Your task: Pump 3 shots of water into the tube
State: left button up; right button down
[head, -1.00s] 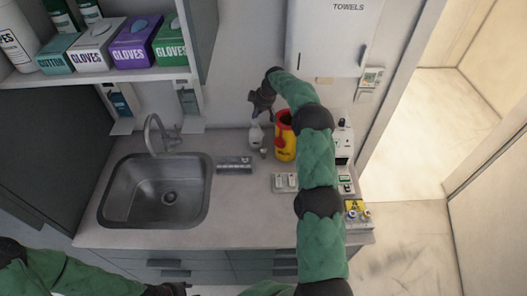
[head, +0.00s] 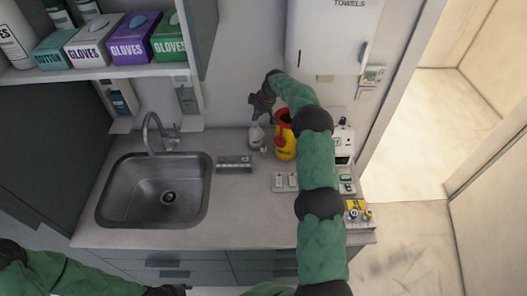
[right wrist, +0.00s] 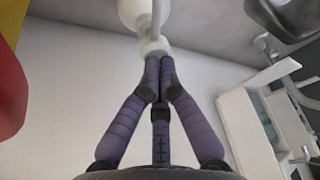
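A small white pump bottle (head: 256,135) stands on the counter left of the yellow container. A small clear tube (head: 264,152) stands close to its front right; its contents are too small to tell. My right gripper (head: 262,116) is just above the bottle, pointing down. In the right wrist view, my right gripper's fingers (right wrist: 153,60) come together at the tips, right at the white pump top (right wrist: 153,46). I see nothing clearly held between them; contact is hard to judge. My left gripper (head: 168,290) is at the bottom edge, mostly cut off.
A yellow container with a red rim (head: 284,143) stands right beside the bottle. A steel sink (head: 112,200) is at the left, with a grey rack (head: 234,158) beside it. A white switch block (head: 285,187) and a device (head: 343,145) are at the right. The front counter is clear.

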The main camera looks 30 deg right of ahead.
jog(key=shift+f, duration=0.45)
jog(key=shift+s, duration=0.1)
jog(key=shift+a+r, duration=0.1)
jog(key=shift+r+p, duration=0.45)
jog(key=shift+r, duration=1)
jog(key=shift+f, duration=0.25)
